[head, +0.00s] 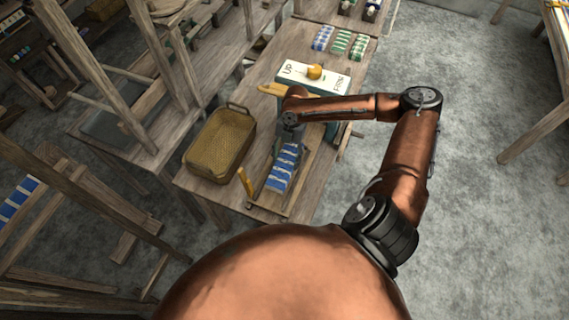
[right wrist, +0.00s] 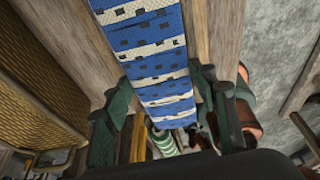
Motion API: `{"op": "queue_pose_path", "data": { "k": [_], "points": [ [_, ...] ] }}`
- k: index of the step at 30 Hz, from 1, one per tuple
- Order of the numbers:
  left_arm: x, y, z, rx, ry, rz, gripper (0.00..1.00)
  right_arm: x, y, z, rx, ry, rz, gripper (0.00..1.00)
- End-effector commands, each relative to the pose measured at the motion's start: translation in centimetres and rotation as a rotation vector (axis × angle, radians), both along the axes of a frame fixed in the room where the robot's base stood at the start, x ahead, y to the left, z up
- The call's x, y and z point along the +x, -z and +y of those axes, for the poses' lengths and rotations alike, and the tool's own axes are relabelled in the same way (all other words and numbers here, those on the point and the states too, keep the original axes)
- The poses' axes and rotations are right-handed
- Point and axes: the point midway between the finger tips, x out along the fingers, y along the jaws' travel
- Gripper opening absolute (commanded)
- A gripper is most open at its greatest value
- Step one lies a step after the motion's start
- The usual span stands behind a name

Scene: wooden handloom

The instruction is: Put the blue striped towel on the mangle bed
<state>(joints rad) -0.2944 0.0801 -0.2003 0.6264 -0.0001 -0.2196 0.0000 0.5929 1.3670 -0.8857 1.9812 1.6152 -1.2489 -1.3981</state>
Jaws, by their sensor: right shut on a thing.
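The blue striped towel (head: 283,170) has blue and pale bands and hangs or lies lengthwise from my right gripper (head: 290,134). In the right wrist view the towel (right wrist: 155,50) runs between the two green fingers of the right gripper (right wrist: 165,100), which is shut on it. The towel is over a narrow wooden board with raised sides (head: 262,207), which looks like the mangle bed. I cannot tell whether the towel touches it. My left gripper is not in view.
A woven basket (head: 219,143) stands left of the board. Green striped towels (head: 341,42) and another blue one (head: 322,38) lie at the table's far end.

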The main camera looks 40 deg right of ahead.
Motion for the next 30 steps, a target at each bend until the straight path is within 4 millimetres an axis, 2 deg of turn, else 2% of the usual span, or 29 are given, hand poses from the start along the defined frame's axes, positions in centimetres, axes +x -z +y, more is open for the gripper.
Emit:
{"op": "queue_pose_path", "data": {
  "k": [5, 12, 30],
  "points": [
    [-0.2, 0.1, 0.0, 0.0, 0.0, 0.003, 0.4, 0.5, 0.5, 0.3, -0.001, 0.0, 0.003, 0.23],
    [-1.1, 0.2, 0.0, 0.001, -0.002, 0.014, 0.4, 0.5, 3.4, 0.3, -0.001, 0.001, 0.001, 0.23],
    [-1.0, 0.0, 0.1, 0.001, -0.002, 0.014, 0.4, 0.4, 4.5, 0.3, 0.0, -0.001, 0.002, 0.23]
  ]
}}
